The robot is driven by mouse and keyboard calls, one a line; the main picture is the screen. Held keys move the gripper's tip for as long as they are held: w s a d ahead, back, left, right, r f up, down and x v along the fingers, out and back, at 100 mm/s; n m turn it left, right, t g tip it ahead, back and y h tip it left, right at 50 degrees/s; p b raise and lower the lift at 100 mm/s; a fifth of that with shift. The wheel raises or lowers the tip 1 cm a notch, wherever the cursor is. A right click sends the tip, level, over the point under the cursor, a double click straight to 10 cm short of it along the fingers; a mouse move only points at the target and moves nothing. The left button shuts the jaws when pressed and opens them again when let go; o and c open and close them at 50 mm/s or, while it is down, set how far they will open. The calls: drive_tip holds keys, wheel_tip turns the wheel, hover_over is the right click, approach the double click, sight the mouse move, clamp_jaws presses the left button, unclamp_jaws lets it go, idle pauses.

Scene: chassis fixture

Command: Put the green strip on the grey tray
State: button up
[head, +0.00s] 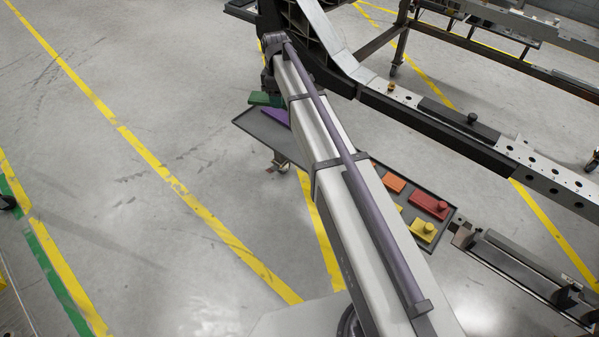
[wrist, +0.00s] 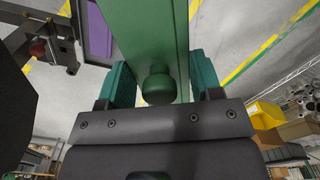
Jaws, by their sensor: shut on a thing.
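The green strip (head: 262,99) is held at the far left end of the grey tray (head: 255,129), seemingly above it. The gap to the tray cannot be judged. My gripper (wrist: 160,82) is shut on the green strip, which also shows large in the wrist view (wrist: 150,35). A round green knob (wrist: 158,88) on the strip sits between the two teal fingers. In the head view my arm hides the gripper's fingers and the middle of the tray.
A purple strip (head: 275,117) lies on the tray near the green one. Orange (head: 394,183), red (head: 428,206) and yellow (head: 423,230) pieces lie at its right end. A dark chassis rail (head: 440,125) runs behind the tray. Floor to the left is clear.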

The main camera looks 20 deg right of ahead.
sight(274, 137)
drive_tip(key=w+f+m+b, duration=0.1)
drive_tip(key=f+m+b, duration=0.1)
drive_tip(key=f+b, duration=0.3)
drive_tip(key=w+a+f+m+b, duration=0.1)
drive_tip(key=w+f+m+b, duration=0.1)
drive_tip(key=f+b, duration=0.4)
drive_tip(key=w+f+m+b, duration=0.2)
drive_tip(key=f+b, duration=0.4)
drive_tip(key=f, duration=0.3)
drive_tip(key=shift+a+f, duration=0.15)
drive_tip(key=shift+a, duration=0.25)
drive_tip(key=shift+r, duration=0.25)
drive_tip(key=shift+f, duration=0.2)
drive_tip(key=o, duration=0.5)
drive_tip(key=shift+o, duration=1.1)
drive_tip(key=shift+r, duration=0.1)
